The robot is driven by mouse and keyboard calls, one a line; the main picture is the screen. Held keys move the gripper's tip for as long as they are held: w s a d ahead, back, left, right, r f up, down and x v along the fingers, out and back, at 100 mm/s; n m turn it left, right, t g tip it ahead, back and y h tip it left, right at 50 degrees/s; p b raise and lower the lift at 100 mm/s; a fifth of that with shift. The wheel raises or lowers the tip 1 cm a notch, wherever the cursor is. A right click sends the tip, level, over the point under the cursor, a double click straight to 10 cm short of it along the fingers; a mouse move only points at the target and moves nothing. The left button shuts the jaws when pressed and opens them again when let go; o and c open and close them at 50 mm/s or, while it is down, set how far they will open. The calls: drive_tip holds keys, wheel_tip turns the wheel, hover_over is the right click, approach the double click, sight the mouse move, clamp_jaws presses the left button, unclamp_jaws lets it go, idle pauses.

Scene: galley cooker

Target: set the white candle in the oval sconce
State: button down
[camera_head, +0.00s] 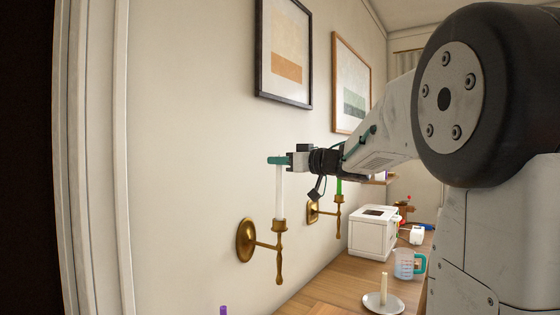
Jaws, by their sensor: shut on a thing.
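My gripper (278,160) has teal fingertips and is shut on the upper end of the white candle (279,193). The candle hangs upright from it. The nearer brass sconce (246,240) has an oval wall plate and an arm that ends in a cup (279,227). The candle's lower end meets the cup's rim in this view; I cannot tell whether it is inside the cup or just above or behind it. The fingertips cover the candle's top.
A second brass sconce (313,212) farther along the wall holds a green candle (339,188). A purple thing (223,310) shows at the bottom edge. A wooden counter (335,290) carries a white appliance (372,235), a measuring cup (405,264) and a dish (384,304) with a cream candle (384,287).

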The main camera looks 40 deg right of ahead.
idle(0.3)
drive_tip(key=c, duration=0.7)
unclamp_jaws()
drive_tip(key=shift+f, duration=0.1)
drive_tip(key=shift+v, duration=5)
